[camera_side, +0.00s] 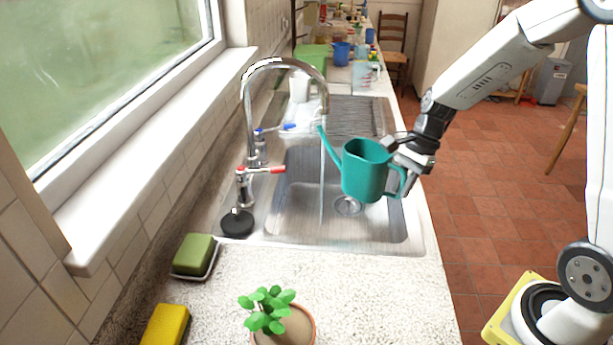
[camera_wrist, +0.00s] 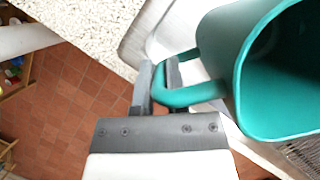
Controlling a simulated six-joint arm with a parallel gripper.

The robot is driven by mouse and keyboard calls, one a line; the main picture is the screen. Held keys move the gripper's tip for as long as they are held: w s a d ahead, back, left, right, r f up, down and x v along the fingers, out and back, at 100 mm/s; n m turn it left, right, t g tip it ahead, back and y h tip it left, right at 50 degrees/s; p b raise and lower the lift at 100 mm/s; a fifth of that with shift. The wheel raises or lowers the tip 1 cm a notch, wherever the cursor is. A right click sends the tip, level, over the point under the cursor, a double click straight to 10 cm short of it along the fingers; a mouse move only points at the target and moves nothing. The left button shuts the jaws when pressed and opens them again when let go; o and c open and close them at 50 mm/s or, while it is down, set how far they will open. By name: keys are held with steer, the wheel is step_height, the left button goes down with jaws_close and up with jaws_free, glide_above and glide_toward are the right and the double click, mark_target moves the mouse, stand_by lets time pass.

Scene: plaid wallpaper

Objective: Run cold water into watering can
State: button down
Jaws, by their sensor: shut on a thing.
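The teal watering can (camera_side: 364,172) hangs upright above the sink basin, its spout pointing up and left. My gripper (camera_side: 406,160) is shut on the can's handle at its right side. In the wrist view my gripper's fingers (camera_wrist: 159,82) pinch the handle, and the can (camera_wrist: 245,65) shows its open top; its inside is dark and I cannot tell whether it holds water. The curved chrome faucet (camera_side: 285,62) has a blue lever (camera_side: 289,127) and a red lever (camera_side: 263,170). A thin stream of water (camera_side: 321,185) appears to fall into the basin, left of the can's body.
The steel sink (camera_side: 290,215) has a drainboard behind it. A black plug (camera_side: 237,223), a green soap block (camera_side: 194,254), a yellow sponge (camera_side: 166,326) and a potted plant (camera_side: 284,330) stand nearer on the counter. Cups and jugs crowd the far counter.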

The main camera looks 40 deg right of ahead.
mark_target(384, 178)
steer(key=shift+w+d+f, duration=0.1)
steer(key=shift+w+f, duration=0.15)
steer(key=shift+w, duration=0.8)
steer(key=shift+w+d+f, duration=0.1)
steer(key=shift+w+f, duration=0.2)
steer(key=shift+w, duration=0.75)
steer(key=shift+w+d+f, duration=0.1)
steer(key=shift+w+f, duration=0.15)
steer(key=shift+w, duration=0.8)
steer(key=shift+w, duration=0.15)
steer(key=w, duration=0.8)
steer(key=shift+w+d, duration=0.3)
steer(key=shift+w, duration=0.05)
steer(key=shift+s, duration=0.1)
stand_by(2.0)
steer(key=shift+s+a, duration=0.2)
steer(key=shift+s, duration=2.25)
steer(key=shift+s+a, duration=0.2)
steer(key=shift+s, duration=2.25)
